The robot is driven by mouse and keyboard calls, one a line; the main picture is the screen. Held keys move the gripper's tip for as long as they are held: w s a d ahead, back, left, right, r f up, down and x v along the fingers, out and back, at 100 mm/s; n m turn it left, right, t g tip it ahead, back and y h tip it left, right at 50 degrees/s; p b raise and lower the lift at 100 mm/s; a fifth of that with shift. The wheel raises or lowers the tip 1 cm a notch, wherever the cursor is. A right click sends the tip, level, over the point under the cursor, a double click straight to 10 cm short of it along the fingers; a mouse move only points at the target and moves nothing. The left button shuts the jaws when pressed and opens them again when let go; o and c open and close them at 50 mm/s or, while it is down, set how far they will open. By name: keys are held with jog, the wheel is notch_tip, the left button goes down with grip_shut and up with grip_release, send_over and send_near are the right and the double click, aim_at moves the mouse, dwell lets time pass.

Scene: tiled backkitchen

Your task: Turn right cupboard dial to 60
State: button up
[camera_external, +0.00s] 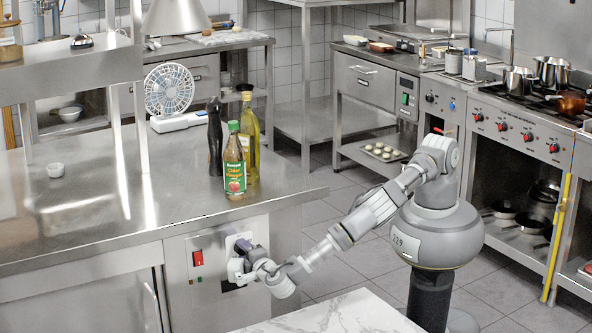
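The steel cupboard under the counter has an end panel (212,228) facing my arm, with a red switch (197,258) on its left part. My gripper (239,265) is at the right part of this panel, close against it or touching it. A purple-grey round piece (243,245) shows just above the gripper in front of a pale plate; it may be the dial. The gripper covers most of this area, so the dial's pointer, its scale and any grip on it cannot be made out. The fingers are too small and overlapped to tell open from shut.
Two bottles, a green-labelled cider vinegar (234,165) and a yellow oil bottle (249,135), stand on the counter (100,205) above the panel with a dark pepper mill (215,140). A white marble top (335,315) lies below my forearm. Tiled floor is clear behind my arm.

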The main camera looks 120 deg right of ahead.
jog(key=shift+o, duration=1.4)
jog(key=a, duration=0.8)
jog(key=shift+d, duration=0.1)
